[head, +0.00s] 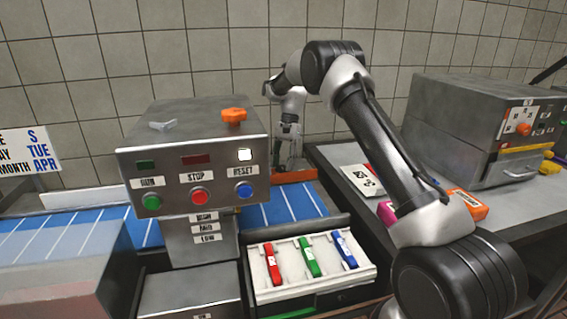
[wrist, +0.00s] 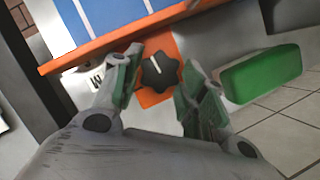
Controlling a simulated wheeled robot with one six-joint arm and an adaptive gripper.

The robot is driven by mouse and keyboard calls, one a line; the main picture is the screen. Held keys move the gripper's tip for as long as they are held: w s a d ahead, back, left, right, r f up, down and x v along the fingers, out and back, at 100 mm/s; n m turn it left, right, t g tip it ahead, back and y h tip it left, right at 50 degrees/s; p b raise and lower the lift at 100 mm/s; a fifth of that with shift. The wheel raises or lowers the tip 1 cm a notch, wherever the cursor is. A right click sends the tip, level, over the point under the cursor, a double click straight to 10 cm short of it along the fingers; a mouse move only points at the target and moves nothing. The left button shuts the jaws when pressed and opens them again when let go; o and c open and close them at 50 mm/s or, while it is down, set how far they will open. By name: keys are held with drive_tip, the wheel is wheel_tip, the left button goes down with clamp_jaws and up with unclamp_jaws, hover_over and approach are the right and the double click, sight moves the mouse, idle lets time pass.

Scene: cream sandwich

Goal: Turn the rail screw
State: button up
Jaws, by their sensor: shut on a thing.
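The rail screw (wrist: 160,76) is a black lobed knob with a white pointer line, set on an orange plate joined to the orange rail (wrist: 120,40). My gripper (wrist: 161,60) has one finger on each side of the knob and is shut on it. In the head view my gripper (head: 290,140) reaches down behind the control box, close to the orange rail (head: 297,176). The knob itself is hidden in the head view.
A control box (head: 195,160) with buttons stands in front of the blue conveyor (head: 65,235). A tray (head: 310,288) holds red, green and blue items. A grey machine (head: 470,125) stands on the right bench. A green block (wrist: 262,74) is right of my gripper.

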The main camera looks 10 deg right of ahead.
drive_tip(key=n, duration=0.2)
drive_tip(key=n+h, duration=0.1)
drive_tip(key=n, duration=0.1)
drive_tip(key=shift+w+a+g+h, duration=0.15)
drive_tip(key=shift+a+g+h, duration=0.05)
drive_tip(key=shift+g+h, duration=0.1)
drive_tip(key=shift+a+n+h, duration=0.1)
drive_tip(key=shift+n+h, duration=0.4)
drive_tip(key=shift+n, duration=1.1)
drive_tip(key=o, duration=0.7)
drive_tip(key=shift+o, duration=0.2)
drive_tip(key=shift+r, duration=0.1)
drive_tip(key=v, duration=0.7)
drive_tip(key=shift+w, duration=0.2)
drive_tip(key=shift+r, duration=0.15)
